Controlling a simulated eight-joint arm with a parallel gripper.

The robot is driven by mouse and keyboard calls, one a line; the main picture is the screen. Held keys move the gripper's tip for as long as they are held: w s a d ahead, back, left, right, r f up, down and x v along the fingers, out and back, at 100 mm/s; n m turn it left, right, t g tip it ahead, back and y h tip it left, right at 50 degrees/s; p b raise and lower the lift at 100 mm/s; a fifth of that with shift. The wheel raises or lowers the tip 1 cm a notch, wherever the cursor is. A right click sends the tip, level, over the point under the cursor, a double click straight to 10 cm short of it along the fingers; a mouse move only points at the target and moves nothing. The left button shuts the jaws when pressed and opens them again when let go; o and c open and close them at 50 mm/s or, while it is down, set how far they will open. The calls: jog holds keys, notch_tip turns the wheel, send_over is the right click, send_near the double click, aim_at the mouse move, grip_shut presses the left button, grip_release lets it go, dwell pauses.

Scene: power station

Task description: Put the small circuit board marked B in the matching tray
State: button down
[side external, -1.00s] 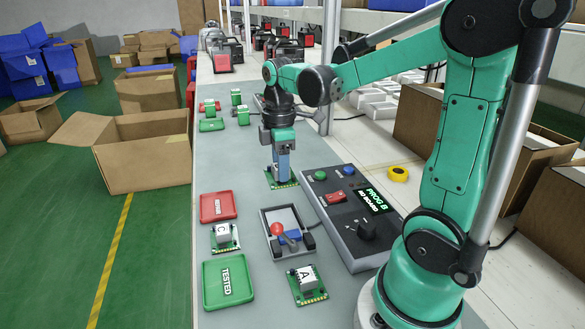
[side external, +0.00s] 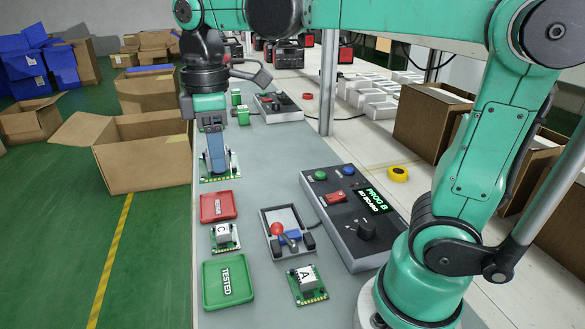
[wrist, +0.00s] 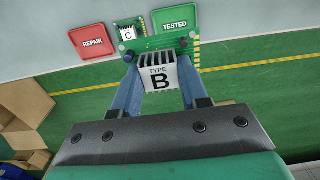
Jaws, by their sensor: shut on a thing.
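My gripper (side external: 217,168) is shut on the circuit board marked B, its blue fingers on either side of the white block lettered "TYPE B" (wrist: 160,77). The board's green edge (side external: 234,178) shows below the fingers in the side view, just beyond the red tray. Its height over the bench is hard to judge. The red tray marked REPAIR (side external: 219,217) and the green tray marked TESTED (side external: 240,298) look empty. In the wrist view the REPAIR tray (wrist: 93,42) and TESTED tray (wrist: 175,20) lie past the held board.
Board C (side external: 224,237) lies between the trays. Board A (side external: 308,285) lies right of the TESTED tray. A test fixture (side external: 272,217) with a red-knobbed lever stands beside a control box (side external: 340,235) reading "PROG B, NO BOARD". The bench's left edge drops to the floor by the trays.

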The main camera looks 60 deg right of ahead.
aim_at(204, 179)
jog(key=a, duration=0.2)
jog(key=a+f, duration=0.1)
jog(key=shift+s+a, duration=0.3)
notch_tip(204, 179, down, 15)
jog(key=shift+r, duration=0.15)
jog(key=shift+f, duration=2.2)
jog(key=shift+c, duration=2.3)
grip_release()
jog(key=shift+f, duration=0.15)
